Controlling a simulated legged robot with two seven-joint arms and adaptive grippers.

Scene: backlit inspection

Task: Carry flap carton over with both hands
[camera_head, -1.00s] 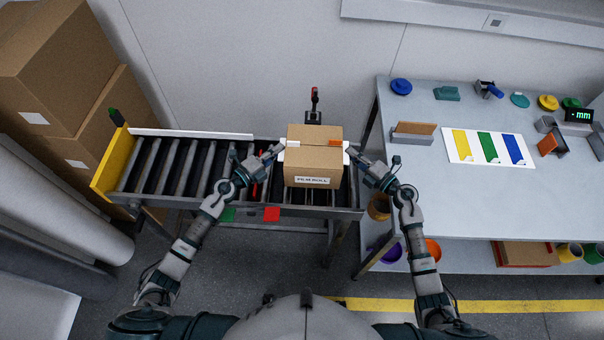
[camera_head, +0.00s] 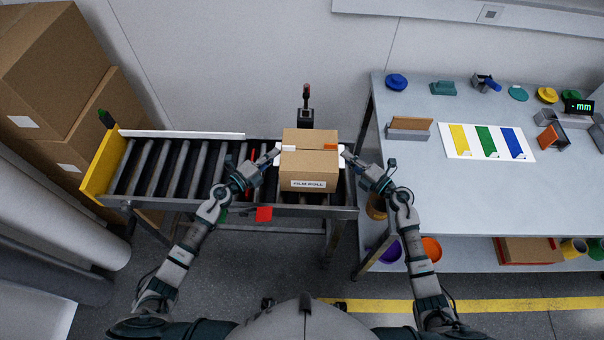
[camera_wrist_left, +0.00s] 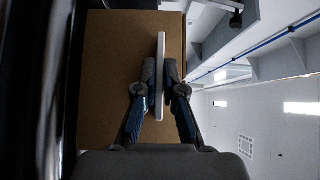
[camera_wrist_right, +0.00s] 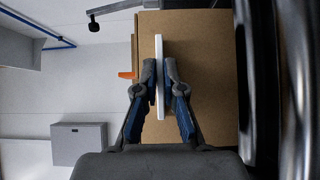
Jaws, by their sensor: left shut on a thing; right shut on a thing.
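The flap carton (camera_head: 309,165) is a brown box with a "FILM ROLL" label, at the right end of the roller conveyor in the head view. White flaps stick out on its two sides. My left gripper (camera_head: 275,154) is shut on the left flap, which shows edge-on between its fingers in the left wrist view (camera_wrist_left: 160,75). My right gripper (camera_head: 346,154) is shut on the right flap, seen between its fingers in the right wrist view (camera_wrist_right: 159,75). The carton looks upright. I cannot tell whether its underside touches the rollers.
The roller conveyor (camera_head: 180,165) has a yellow end plate (camera_head: 105,168) at left; its rollers left of the carton are bare. A workbench (camera_head: 420,185) with coloured samples stands at right. Large boxes (camera_head: 50,70) are stacked at far left. A dark post (camera_head: 306,112) stands behind the carton.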

